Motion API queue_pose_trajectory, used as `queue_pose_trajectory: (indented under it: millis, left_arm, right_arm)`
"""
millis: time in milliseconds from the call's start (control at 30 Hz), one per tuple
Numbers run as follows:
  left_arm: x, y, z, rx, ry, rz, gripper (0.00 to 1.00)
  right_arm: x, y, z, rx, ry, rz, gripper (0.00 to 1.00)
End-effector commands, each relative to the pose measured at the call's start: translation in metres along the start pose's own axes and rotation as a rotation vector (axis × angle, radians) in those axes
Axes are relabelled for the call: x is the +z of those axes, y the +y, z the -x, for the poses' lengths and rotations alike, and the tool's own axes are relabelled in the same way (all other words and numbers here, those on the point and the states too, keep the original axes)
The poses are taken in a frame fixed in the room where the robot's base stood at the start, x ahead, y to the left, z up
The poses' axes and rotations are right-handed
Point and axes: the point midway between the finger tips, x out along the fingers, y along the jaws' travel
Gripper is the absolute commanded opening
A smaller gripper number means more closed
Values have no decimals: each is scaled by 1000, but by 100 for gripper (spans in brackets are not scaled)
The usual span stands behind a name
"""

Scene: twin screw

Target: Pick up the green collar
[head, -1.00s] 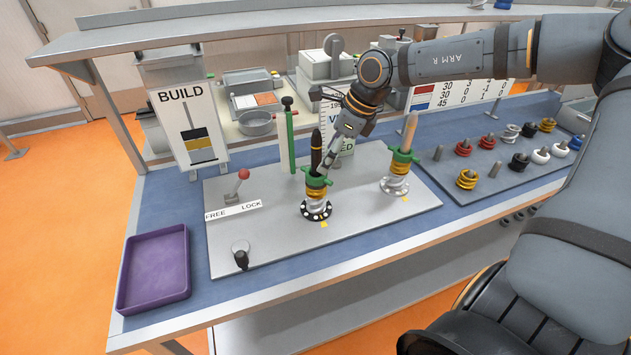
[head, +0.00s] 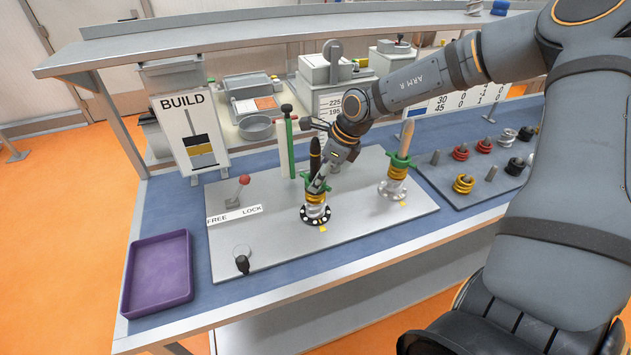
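A green collar (head: 312,183) sits around the middle dark-tipped post (head: 315,152), on top of yellow and white rings over a black round base. A second green collar (head: 403,163) sits around the right, tan-tipped post (head: 406,136), above a yellow ring and white rings. My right gripper (head: 322,182) reaches down from the upper right, with its fingertips at the green collar on the middle post and partly covering it. The fingers are too small and overlapped to tell whether they are open or closed on it. My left gripper is out of view.
A tall green slide gauge (head: 289,146) stands behind the middle post. A red-knobbed lever (head: 243,181) and the purple tray (head: 158,274) are at left. A rack with colored rings (head: 464,184) is at right. The board's front is largely clear.

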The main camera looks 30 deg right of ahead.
Motion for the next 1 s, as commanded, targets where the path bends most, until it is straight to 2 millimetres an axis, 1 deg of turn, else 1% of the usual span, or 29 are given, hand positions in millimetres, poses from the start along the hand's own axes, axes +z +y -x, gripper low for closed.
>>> queue_pose_trajectory:
  millis: [33, 300, 533, 667, 767, 867, 1000]
  left_arm:
    - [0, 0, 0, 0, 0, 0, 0]
    - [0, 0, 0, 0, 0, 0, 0]
    - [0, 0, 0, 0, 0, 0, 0]
    - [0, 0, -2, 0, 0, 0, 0]
    - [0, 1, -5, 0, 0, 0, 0]
    - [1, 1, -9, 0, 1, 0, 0]
    - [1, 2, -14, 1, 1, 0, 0]
  right_arm:
    - [0, 0, 0, 0, 0, 0, 45]
    - [0, 0, 0, 0, 0, 0, 10]
    - [0, 0, 1, 0, -1, 0, 10]
    - [3, 0, 7, -1, -1, 1, 10]
    - [9, -1, 19, -3, -3, 1, 10]
    - [16, -1, 37, -4, -4, 2, 10]
    - [29, -1, 67, -6, -3, 1, 10]
